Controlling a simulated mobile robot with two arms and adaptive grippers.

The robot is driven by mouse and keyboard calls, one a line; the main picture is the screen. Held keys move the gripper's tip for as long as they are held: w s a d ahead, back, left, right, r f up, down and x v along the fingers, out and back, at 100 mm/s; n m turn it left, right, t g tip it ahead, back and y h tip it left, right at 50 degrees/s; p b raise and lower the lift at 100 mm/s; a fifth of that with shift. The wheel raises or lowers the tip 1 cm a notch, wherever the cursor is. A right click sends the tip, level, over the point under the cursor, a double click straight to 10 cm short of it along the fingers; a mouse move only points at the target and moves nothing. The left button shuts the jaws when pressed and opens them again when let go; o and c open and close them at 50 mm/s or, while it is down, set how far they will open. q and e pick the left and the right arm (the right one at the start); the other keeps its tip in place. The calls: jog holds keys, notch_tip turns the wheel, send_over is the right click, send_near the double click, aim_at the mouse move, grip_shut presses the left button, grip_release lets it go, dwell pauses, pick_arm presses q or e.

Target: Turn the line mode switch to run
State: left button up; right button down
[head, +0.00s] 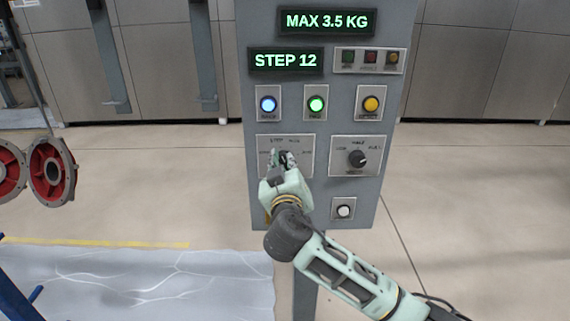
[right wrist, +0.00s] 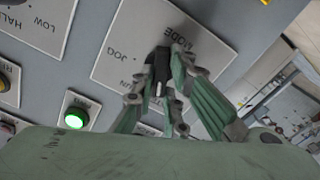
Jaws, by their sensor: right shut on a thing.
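The line mode switch is a black knob on a light plate (head: 268,142) at the left of the grey control panel. In the right wrist view the plate (right wrist: 120,35) carries the words MODE and JOG and a partly covered label. My right gripper (head: 285,160) is at this plate, its fingers shut on the black knob (right wrist: 161,64). A short white mark shows on the knob between the fingers. The fingers hide much of the knob and some lettering, so I cannot tell which setting it points to. My left gripper is not in view.
A second knob (head: 357,159) labelled HALF sits to the right. Above are blue (head: 268,104), green (head: 316,104) and amber (head: 370,104) buttons, with displays reading STEP 12 (head: 286,61) and MAX 3.5 KG (head: 327,21). A white button (head: 343,211) is below. Red-faced wheels (head: 52,172) hang at left.

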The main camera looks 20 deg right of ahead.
jog(key=shift+f+m+b, duration=0.2)
jog(key=shift+m+b, duration=0.3)
jog(key=shift+b, duration=0.45)
jog(key=m+b, duration=0.3)
jog(key=b, duration=0.2)
jog(key=shift+m, duration=0.4)
jog(key=shift+d+m+b, duration=0.1)
jog(key=shift+m+b, duration=0.9)
jog(key=shift+m, duration=0.2)
jog(key=shift+d+r+m+b, duration=0.15)
jog(key=shift+m+b, duration=0.5)
jog(key=shift+m, duration=0.55)
jog(key=shift+r, duration=0.1)
jog(key=c, duration=1.8)
grip_release()
jog(key=shift+o, duration=0.2)
